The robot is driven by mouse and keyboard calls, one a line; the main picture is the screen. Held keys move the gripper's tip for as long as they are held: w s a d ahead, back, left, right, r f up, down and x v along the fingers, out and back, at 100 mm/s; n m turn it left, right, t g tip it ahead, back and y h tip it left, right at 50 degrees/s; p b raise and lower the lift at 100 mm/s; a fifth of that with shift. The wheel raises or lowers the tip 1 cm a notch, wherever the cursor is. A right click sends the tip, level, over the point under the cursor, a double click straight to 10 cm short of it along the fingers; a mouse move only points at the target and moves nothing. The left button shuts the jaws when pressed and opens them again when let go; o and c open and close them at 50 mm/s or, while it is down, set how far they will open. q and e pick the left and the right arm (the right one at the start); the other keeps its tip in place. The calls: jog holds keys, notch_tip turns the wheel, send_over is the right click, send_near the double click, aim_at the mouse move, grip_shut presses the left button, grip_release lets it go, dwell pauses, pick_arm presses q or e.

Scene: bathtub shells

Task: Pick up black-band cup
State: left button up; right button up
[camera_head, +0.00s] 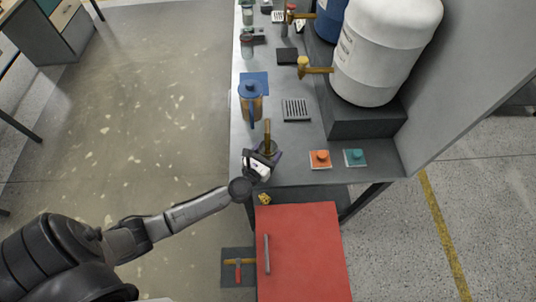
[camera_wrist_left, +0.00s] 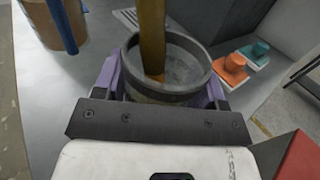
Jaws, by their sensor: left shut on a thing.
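The black-band cup shows in the left wrist view (camera_wrist_left: 166,98) as a grey, round, open cup with a dark band at its rim. A brown stick-like piece (camera_wrist_left: 152,38) stands up in it, and it also shows in the head view (camera_head: 267,132). My left gripper (camera_head: 264,156) is at the front left of the grey counter. Its purple fingers are on both sides of the cup in the wrist view (camera_wrist_left: 163,84), shut on it. In the head view the gripper largely hides the cup. I cannot tell whether the cup's base touches the counter. My right gripper is not in view.
A blue-lidded amber jug (camera_head: 251,103) stands close behind the cup. Orange (camera_head: 320,159) and teal (camera_head: 355,157) knobs sit to the right. A white tank (camera_head: 385,50) stands on a dark block (camera_head: 365,122). A red cabinet (camera_head: 305,255) is in front of the counter (camera_head: 300,135).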

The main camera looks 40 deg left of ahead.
aim_at(268, 150)
pick_arm(q)
jog(key=shift+r, duration=0.15)
jog(key=shift+r+p, duration=0.45)
jog(key=shift+r, duration=0.25)
notch_tip(268, 150, up, 3)
jog(key=shift+f+p, duration=0.1)
jog(key=shift+p, duration=0.6)
jog(key=w+d+r+p, duration=0.1)
jog(key=d+r+p, duration=0.1)
jog(key=d+r, duration=0.4)
jog(key=shift+w+d+r, duration=0.25)
jog(key=shift+w+d, duration=0.15)
jog(key=shift+d, duration=2.4)
